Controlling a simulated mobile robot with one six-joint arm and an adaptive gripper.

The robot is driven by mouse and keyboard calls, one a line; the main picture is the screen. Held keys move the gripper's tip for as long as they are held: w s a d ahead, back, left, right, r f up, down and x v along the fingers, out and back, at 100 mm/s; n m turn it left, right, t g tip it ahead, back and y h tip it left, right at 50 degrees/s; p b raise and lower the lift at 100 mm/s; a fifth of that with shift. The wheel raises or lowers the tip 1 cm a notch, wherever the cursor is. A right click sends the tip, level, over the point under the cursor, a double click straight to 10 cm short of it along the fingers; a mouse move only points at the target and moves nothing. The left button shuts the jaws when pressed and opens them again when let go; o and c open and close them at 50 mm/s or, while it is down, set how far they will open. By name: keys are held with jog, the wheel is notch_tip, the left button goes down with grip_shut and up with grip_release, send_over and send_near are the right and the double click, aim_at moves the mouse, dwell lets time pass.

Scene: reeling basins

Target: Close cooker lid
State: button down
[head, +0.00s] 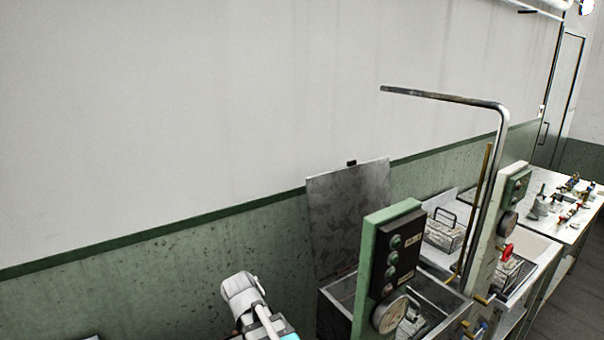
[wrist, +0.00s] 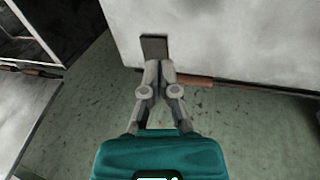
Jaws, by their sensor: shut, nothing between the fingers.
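The cooker lid (head: 348,212) is a mottled grey metal sheet standing raised, close to upright, against the green lower wall. A small dark tab (head: 351,163) sticks up at its top edge. The cooker basin (head: 338,303) below it is open, partly hidden by a green control post. In the wrist view my gripper (wrist: 159,66) is shut and empty. Its fingertips are just below a dark tab (wrist: 154,46) on a pale panel (wrist: 235,40), which looks like the lid; I cannot tell whether they touch. The gripper itself is not clear in the head view.
The green control post (head: 388,265) with buttons and a gauge stands in front of the cooker. A bent metal pipe (head: 455,98) rises behind it. A second post (head: 497,225), wire baskets (head: 445,233) and a cluttered table (head: 560,205) lie further right. The wall at left is bare.

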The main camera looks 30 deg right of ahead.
jog(key=w+d+r+n+t+h+p, duration=0.2)
jog(key=w+d+r+h+p, duration=0.2)
jog(key=w+r, duration=0.3)
jog(key=w+d+r+n+t+h+p, duration=0.2)
jog(key=w+d+r+h+p, duration=0.2)
jog(key=r, duration=0.9)
jog(key=w+d+r+n+t+h+p, duration=0.2)
jog(key=w+d+r+h+p, duration=0.2)
jog(key=w+d+r, duration=0.3)
jog(key=w+r, duration=0.3)
jog(key=w, duration=0.2)
jog(key=shift+d+r+h+p, duration=0.35)
jog(key=shift+d+h, duration=0.05)
jog(key=shift+d, duration=0.1)
jog(key=r+x, duration=0.1)
jog(key=x, duration=0.9)
jog(key=s, duration=0.4)
jog(key=shift+d+f, duration=0.1)
jog(key=shift+f, duration=0.1)
